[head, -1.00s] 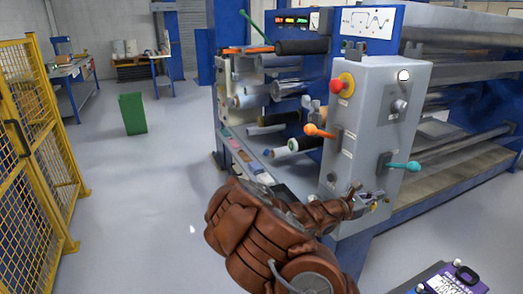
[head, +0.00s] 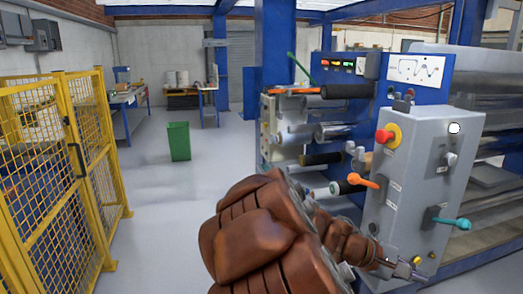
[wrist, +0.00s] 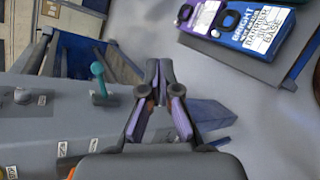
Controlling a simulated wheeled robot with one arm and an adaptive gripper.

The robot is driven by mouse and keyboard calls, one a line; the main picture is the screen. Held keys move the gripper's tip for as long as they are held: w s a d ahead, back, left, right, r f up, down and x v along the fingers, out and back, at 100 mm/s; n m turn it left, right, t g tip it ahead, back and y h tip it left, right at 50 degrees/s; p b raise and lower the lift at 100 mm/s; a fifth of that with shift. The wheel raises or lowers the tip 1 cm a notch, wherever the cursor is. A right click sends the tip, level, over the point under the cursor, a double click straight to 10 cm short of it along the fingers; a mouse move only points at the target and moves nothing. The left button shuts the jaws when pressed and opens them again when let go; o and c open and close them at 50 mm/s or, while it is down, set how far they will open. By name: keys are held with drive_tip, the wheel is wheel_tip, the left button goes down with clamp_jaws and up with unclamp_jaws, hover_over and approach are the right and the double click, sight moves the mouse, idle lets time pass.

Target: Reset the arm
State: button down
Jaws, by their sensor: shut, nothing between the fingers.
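My arm, in a brown padded cover, reaches from the bottom of the head view toward the grey control box (head: 412,180). My gripper (head: 418,272) shows small at the lower right of the head view, by the lower part of that box. In the wrist view my gripper (wrist: 159,65) has its fingertips together with nothing held. The box carries an orange lever (head: 365,181), a teal lever (head: 452,222) and a red button on yellow (head: 388,136). The teal lever also shows in the wrist view (wrist: 99,80), left of the fingers and apart from them.
A yellow mesh fence (head: 60,170) stands at the left. A green bin (head: 179,141) stands on open grey floor, with workbenches behind. The machine's rollers (head: 335,130) lie left of the box. A purple and blue labelled item (wrist: 240,22) shows at the wrist view's upper right.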

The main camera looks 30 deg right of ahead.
drive_tip(key=a+f+t+y+p, duration=0.1)
drive_tip(key=a+t+y, duration=0.2)
drive_tip(key=a, duration=1.4)
drive_tip(key=s+a+f+t+y+p, duration=0.1)
drive_tip(key=a+y, duration=0.6)
drive_tip(key=a, duration=1.1)
drive_tip(key=shift+s+f+t+y+p, duration=0.35)
drive_tip(key=shift+t+p, duration=0.25)
drive_tip(key=shift+t, duration=0.3)
drive_tip(key=shift+w+r, duration=0.1)
drive_tip(key=shift+w, duration=0.05)
